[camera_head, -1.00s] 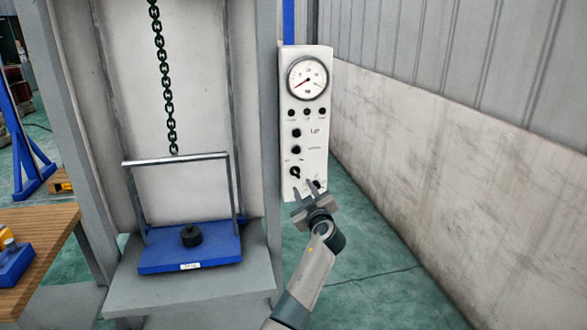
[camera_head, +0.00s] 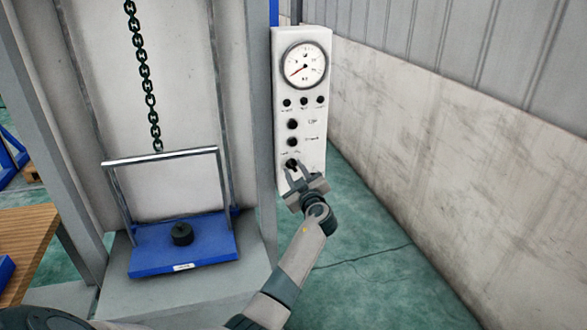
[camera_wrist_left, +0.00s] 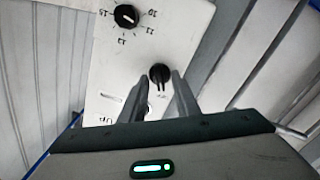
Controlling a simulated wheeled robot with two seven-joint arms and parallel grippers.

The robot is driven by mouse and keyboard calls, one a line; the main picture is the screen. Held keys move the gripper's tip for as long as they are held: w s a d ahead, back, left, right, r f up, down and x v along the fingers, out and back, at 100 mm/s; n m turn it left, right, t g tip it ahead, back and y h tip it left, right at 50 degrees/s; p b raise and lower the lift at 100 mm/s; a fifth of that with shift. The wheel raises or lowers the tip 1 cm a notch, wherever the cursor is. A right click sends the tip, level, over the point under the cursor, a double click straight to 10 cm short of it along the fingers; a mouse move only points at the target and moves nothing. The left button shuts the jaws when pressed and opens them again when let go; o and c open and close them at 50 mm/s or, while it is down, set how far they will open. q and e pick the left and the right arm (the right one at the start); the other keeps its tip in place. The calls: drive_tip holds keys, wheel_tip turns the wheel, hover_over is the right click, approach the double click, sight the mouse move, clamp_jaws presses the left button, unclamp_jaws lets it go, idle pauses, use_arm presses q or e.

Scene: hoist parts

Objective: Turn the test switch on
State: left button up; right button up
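The test switch looks to be the black rotary knob (camera_head: 292,163) with small labels above it, low on the white control panel (camera_head: 285,184). It also shows in the left wrist view (camera_wrist_left: 159,72), with its pale pointer mark towards the fingers. My left gripper (camera_head: 296,171) is in front of the panel at this knob. In the left wrist view its two fingers (camera_wrist_left: 163,88) are apart, with the knob at their tips, roughly between them. I cannot tell whether they touch it. My right gripper is not in view.
A numbered dial knob (camera_wrist_left: 126,15) is near the switch. A gauge (camera_head: 304,65) and several black knobs sit higher on the panel. To the left are a hanging chain (camera_head: 144,78) and a blue platform (camera_head: 150,257) with a black weight (camera_head: 182,234). A wall (camera_head: 450,150) stands right.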

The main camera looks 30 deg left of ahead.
use_arm(q)
drive_tip(key=shift+c, duration=0.9)
clamp_jaws()
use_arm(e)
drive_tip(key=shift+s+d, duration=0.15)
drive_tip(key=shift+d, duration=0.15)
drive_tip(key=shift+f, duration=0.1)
